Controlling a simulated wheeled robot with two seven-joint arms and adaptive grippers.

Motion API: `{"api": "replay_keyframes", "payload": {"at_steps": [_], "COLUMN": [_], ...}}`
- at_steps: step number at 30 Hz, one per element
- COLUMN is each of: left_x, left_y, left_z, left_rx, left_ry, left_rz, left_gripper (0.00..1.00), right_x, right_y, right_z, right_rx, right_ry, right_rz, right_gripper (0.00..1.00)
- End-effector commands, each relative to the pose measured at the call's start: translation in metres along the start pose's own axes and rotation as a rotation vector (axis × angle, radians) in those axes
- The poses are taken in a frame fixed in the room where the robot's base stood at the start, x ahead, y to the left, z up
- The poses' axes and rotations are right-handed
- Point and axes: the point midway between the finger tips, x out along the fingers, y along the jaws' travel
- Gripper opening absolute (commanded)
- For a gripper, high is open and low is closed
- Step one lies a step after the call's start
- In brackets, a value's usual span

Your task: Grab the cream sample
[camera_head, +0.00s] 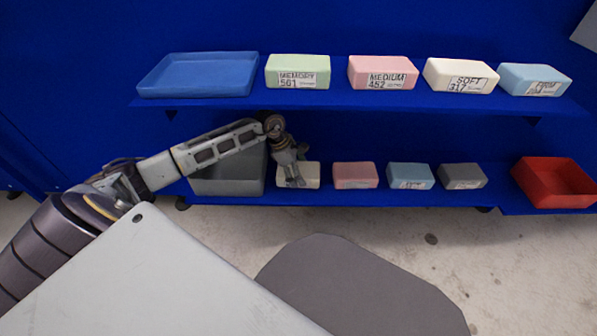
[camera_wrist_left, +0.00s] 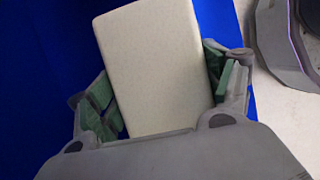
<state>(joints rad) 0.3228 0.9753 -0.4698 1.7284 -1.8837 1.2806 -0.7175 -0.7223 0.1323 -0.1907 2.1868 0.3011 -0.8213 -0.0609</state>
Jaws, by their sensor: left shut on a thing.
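A cream sample (camera_head: 312,176) sits on the lower blue shelf, between the grey tray and a pink sample, partly hidden by my gripper. My left gripper (camera_head: 294,180) reaches down to it from above and is shut on it. In the left wrist view the cream block (camera_wrist_left: 160,70) lies between the two green-padded fingers of my left gripper (camera_wrist_left: 170,100), slightly tilted in the picture. Another cream block, labelled SOFT (camera_head: 461,76), stands on the upper shelf. My right gripper is not in view.
The lower shelf (camera_head: 330,197) also holds a grey tray (camera_head: 228,184), pink (camera_head: 355,175), blue (camera_head: 410,176) and grey (camera_head: 462,176) samples, and a red bin (camera_head: 553,183). The upper shelf (camera_head: 350,102) holds a blue tray (camera_head: 198,75) and green (camera_head: 297,71), pink (camera_head: 383,72) and light blue (camera_head: 535,79) blocks.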

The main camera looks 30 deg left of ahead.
Motion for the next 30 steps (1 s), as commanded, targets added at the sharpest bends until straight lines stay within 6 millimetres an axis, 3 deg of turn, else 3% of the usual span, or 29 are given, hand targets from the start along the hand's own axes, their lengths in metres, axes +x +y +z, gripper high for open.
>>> {"api": "replay_keyframes", "payload": {"at_steps": [19,30], "left_x": [-0.061,-0.059], "left_y": [-0.001,-0.039], "left_z": [0.025,0.026], "left_rx": [0.001,0.003], "left_ry": [0.0,0.002], "left_rz": [0.0,-0.003], "left_gripper": [0.67,0.67], "right_x": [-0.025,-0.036], "right_y": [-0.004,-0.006], "right_z": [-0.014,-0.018], "right_rx": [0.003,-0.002], "right_ry": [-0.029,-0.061], "right_rz": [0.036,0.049], "right_gripper": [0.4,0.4]}}
